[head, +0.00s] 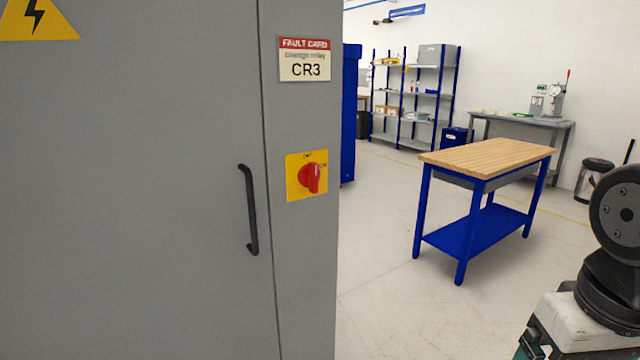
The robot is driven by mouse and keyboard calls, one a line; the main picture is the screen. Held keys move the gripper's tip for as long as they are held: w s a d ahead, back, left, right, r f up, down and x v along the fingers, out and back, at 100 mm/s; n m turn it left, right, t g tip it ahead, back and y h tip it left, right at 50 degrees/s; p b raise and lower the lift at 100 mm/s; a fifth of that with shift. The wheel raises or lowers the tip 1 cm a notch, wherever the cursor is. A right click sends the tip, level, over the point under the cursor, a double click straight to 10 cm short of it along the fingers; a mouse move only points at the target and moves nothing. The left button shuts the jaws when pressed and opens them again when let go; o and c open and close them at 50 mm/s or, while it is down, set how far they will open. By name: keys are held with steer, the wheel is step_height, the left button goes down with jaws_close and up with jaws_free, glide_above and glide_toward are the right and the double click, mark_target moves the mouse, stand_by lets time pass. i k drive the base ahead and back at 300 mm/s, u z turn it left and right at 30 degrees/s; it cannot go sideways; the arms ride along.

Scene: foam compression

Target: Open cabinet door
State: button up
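A large grey cabinet door (130,200) fills the left of the head view. It looks shut, with a thin seam running down its right edge. A black bar handle (250,210) stands upright on the door near that seam. Right of the seam, a grey panel (305,250) carries a red rotary switch (312,178) on a yellow plate, its knob roughly upright. Above it is a fault card (305,60) reading CR3. My gripper is not in view; only a black part of my arm shows at the lower right, away from the handle.
A blue workbench (488,155) with a wooden top stands to the right of the cabinet. Behind are blue-framed shelves (415,100), a grey table (520,125) with a press, and a bin (593,175). The floor (385,300) between cabinet and bench is clear.

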mark_target(135, 225)
steer(key=u, duration=1.45)
steer(key=k, duration=1.25)
steer(key=z, duration=0.65)
steer(key=i, duration=1.1)
steer(key=u, duration=0.35)
